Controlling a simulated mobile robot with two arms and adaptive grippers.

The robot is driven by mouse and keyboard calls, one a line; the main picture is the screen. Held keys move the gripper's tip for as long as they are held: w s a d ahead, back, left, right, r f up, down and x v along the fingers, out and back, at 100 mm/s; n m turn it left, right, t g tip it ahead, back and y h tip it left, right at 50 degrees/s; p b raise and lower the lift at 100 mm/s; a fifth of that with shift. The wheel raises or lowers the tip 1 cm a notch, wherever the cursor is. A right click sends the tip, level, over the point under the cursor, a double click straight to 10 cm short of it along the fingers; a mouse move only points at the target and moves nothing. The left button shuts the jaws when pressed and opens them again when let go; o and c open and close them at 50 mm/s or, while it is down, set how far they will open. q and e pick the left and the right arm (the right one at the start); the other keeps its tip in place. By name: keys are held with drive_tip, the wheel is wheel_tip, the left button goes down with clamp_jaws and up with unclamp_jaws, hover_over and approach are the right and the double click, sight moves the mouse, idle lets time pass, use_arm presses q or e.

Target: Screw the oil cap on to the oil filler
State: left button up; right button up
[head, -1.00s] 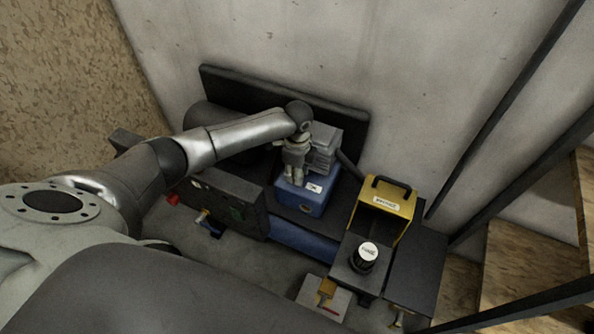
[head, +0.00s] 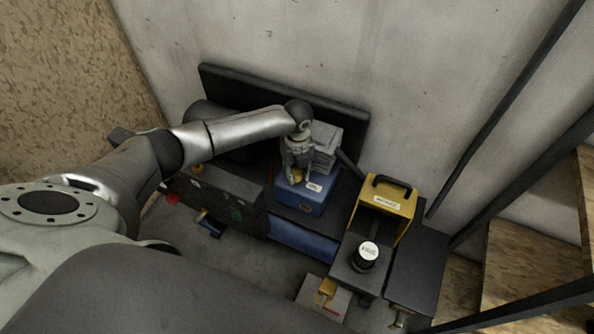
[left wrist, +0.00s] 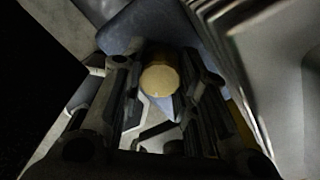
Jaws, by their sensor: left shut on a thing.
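My left gripper (head: 294,176) is over the blue engine block (head: 309,204), which bears a white label. Its fingers are shut on a small yellow oil cap (head: 297,178). In the left wrist view the cap's round, tan top (left wrist: 160,79) shows between the fingers of the left gripper (left wrist: 152,100), with blue surface behind it. The oil filler cannot be made out, so I cannot tell whether the cap sits on it. My right gripper is not in view.
Grey finned housing (head: 325,150) stands close beside the left gripper. A yellow box with a black handle (head: 392,209) and a black canister with a white top (head: 367,252) stand to the right. A dark control box (head: 225,203) is to the left. A concrete wall is behind.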

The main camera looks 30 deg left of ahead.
use_arm(q)
drive_tip(key=m, duration=0.5)
drive_tip(key=shift+w+m+b, duration=0.1)
drive_tip(key=shift+m+b, duration=0.25)
drive_tip(key=shift+m, duration=0.05)
drive_tip(key=m, duration=0.3)
drive_tip(key=shift+r+m+b, duration=0.1)
drive_tip(key=shift+m+b, duration=0.2)
drive_tip(key=shift+m, duration=0.1)
drive_tip(key=o, duration=1.1)
drive_tip(key=shift+c, duration=0.6)
